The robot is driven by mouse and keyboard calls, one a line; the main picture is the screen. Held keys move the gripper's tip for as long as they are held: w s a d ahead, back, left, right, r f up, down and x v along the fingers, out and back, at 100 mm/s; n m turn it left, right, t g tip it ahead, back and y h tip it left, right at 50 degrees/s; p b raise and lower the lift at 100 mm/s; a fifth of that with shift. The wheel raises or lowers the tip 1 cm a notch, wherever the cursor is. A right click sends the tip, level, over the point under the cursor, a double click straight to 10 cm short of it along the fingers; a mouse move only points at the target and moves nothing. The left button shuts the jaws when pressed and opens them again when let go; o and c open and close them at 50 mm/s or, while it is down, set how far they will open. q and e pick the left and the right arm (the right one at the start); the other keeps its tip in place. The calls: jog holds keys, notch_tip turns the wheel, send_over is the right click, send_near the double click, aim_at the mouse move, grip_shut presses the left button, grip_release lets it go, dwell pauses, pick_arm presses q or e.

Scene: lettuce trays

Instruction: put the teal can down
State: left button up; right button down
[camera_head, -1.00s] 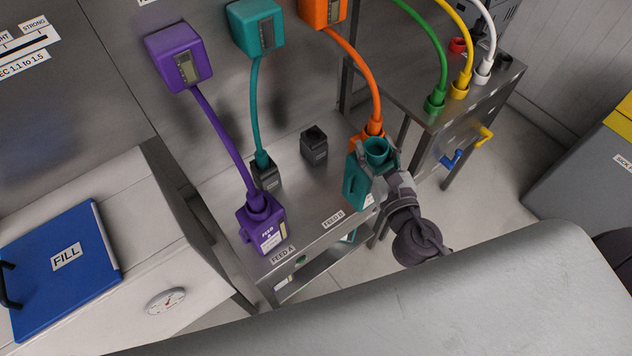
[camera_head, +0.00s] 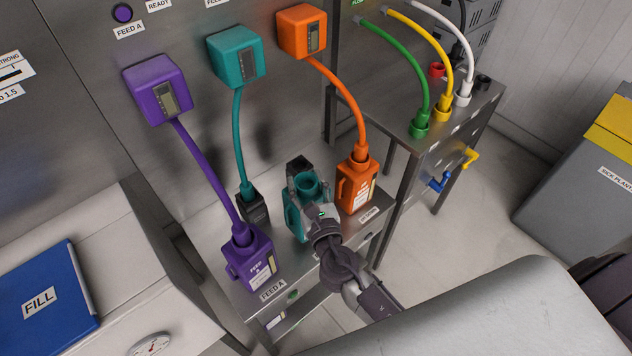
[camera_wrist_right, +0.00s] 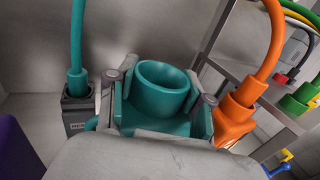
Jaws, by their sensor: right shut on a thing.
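The teal can (camera_head: 293,221) is upright with its open round mouth up. It is between the purple can (camera_head: 250,262) and the orange can (camera_head: 350,190), over the steel bench. I cannot tell whether its base touches the bench. My right gripper (camera_head: 313,208) is shut on it from the front right. In the right wrist view, the teal can (camera_wrist_right: 161,88) sits between the two fingers, its lower part hidden by my gripper. My left gripper is not in view.
A black holder stands behind the teal can, partly hidden. The teal hose ends in another black holder (camera_head: 254,211) to the left. Purple and orange hoses run into their cans. A white cabinet with a blue FILL lid (camera_head: 40,300) is at left.

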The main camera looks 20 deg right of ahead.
jog(key=shift+f+b, duration=0.85)
jog(key=shift+f, duration=0.95)
jog(key=shift+c, duration=2.3)
grip_release()
jog(key=shift+f, duration=0.2)
jog(key=shift+s+r, duration=0.1)
jog(key=shift+s, duration=0.05)
jog(key=s+b, duration=0.2)
jog(key=s, duration=0.9)
jog(key=shift+s+a, duration=0.25)
jog(key=shift+s, duration=0.15)
